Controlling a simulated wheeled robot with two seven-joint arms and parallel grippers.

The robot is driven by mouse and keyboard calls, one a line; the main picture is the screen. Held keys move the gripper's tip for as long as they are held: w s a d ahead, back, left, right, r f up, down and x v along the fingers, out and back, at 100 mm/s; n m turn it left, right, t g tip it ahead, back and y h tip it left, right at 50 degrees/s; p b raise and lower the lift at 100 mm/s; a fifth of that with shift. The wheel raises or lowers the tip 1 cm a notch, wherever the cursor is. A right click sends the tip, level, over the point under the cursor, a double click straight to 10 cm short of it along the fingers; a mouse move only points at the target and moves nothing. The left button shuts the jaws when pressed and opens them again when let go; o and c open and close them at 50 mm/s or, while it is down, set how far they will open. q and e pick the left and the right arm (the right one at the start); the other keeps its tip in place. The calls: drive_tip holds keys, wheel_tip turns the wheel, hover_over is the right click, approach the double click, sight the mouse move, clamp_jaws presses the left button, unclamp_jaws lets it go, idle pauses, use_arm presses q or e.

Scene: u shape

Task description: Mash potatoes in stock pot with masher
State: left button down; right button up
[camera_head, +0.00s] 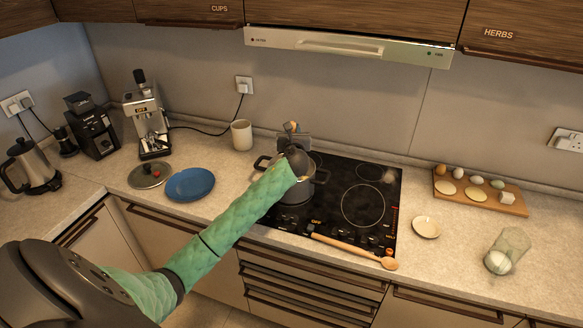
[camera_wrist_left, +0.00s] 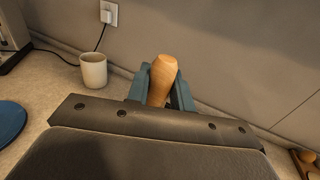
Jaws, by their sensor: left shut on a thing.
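The stock pot (camera_head: 316,190) is a dark metal pot with side handles on the black cooktop. My left arm reaches over it and hides much of it, including its inside. My left gripper (camera_head: 293,138) is above the pot. In the left wrist view, its fingers are shut on the masher's wooden handle (camera_wrist_left: 162,79), which stands up between them. The masher's head and any potatoes are hidden. My right gripper is not in view.
A wooden spoon (camera_head: 355,250) lies along the cooktop's front edge. A blue plate (camera_head: 190,184), a lid (camera_head: 149,175) and a white cup (camera_head: 242,135) are to the left. A board (camera_head: 505,203) with eggs, a small dish (camera_head: 426,227) and a tipped glass (camera_head: 511,243) are to the right.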

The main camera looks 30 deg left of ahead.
use_arm(q)
drive_tip(key=shift+w, duration=1.25)
drive_tip(key=shift+f, duration=0.1)
drive_tip(key=shift+f+b, duration=0.9)
drive_tip(key=shift+f, duration=1.15)
wheel_tip(320, 180, up, 4)
drive_tip(key=shift+r+p, duration=0.15)
drive_tip(key=shift+p, duration=0.75)
drive_tip(key=s+a, duration=0.2)
drive_tip(key=s, duration=0.1)
drive_tip(key=shift+a, duration=0.4)
